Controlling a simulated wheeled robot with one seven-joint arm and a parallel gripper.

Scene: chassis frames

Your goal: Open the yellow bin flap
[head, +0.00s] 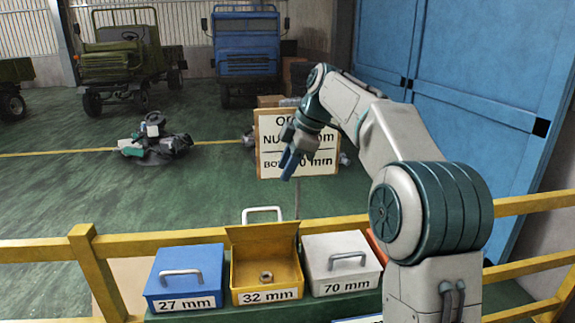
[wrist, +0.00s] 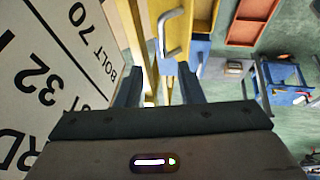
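The yellow bin (head: 266,297), labelled 32 mm, stands between two other bins. Its flap (head: 262,234) is raised upright at the back, with the pale handle (head: 262,213) on top. A metal nut (head: 266,277) lies inside. My gripper (head: 289,163) is above and behind the bin, fingers pointing down, apart from the flap. In the wrist view my gripper (wrist: 160,88) shows two separated fingers with nothing held between them. A yellow surface, apparently the flap (wrist: 178,22), and its handle (wrist: 167,35) show beyond the fingers.
A blue bin (head: 184,274) labelled 27 mm and a white bin (head: 341,262) labelled 70 mm flank the yellow one, both closed. A yellow railing (head: 40,250) runs behind them. An order sign (head: 268,150) stands behind my gripper and close beside it in the wrist view (wrist: 50,60).

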